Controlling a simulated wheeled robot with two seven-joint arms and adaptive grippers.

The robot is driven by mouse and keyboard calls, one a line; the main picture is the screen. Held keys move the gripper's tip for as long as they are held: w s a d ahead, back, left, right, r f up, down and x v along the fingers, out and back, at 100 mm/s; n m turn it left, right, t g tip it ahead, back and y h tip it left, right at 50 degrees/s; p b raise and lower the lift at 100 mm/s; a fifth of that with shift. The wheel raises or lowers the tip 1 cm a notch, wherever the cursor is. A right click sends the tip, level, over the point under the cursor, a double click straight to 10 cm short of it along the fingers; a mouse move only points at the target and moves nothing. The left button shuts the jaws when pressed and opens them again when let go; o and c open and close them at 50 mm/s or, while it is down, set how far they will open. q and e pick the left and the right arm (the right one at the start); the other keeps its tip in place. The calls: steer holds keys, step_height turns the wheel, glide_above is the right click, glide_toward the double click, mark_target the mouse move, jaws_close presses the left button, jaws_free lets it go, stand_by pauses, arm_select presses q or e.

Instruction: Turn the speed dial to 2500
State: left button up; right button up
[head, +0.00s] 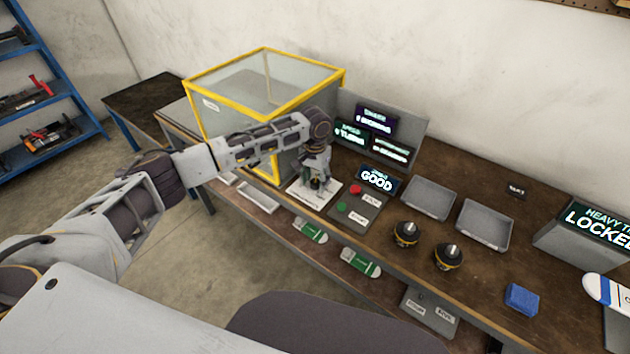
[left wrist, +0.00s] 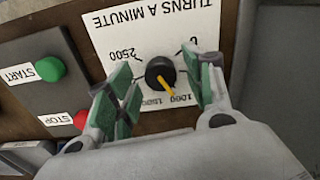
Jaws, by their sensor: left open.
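The speed dial is a black knob (left wrist: 160,72) with a yellow pointer, on a white plate (left wrist: 145,28) marked "TURNS A MINUTE". In the left wrist view the plate appears upside down, and the pointer aims down-right, close to the 1000 mark. The 2500 mark (left wrist: 124,54) is on the knob's left. My left gripper (left wrist: 158,88) is open, its green-padded fingers on either side of the knob with gaps visible. In the head view my left gripper (head: 316,178) reaches down over the white plate (head: 305,194) and largely hides the dial. My right gripper is not in view.
Beside the plate are a green START button (left wrist: 50,68) and a red STOP button (left wrist: 82,119). A yellow-framed clear box (head: 235,105) stands behind my left arm. Display panels (head: 385,135), two grey trays (head: 428,198) and two black-yellow motors (head: 406,234) are to the right.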

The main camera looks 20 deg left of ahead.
arm_select(q)
steer(key=shift+f, duration=0.35)
steer(key=c, duration=0.9)
steer(key=shift+c, duration=0.6)
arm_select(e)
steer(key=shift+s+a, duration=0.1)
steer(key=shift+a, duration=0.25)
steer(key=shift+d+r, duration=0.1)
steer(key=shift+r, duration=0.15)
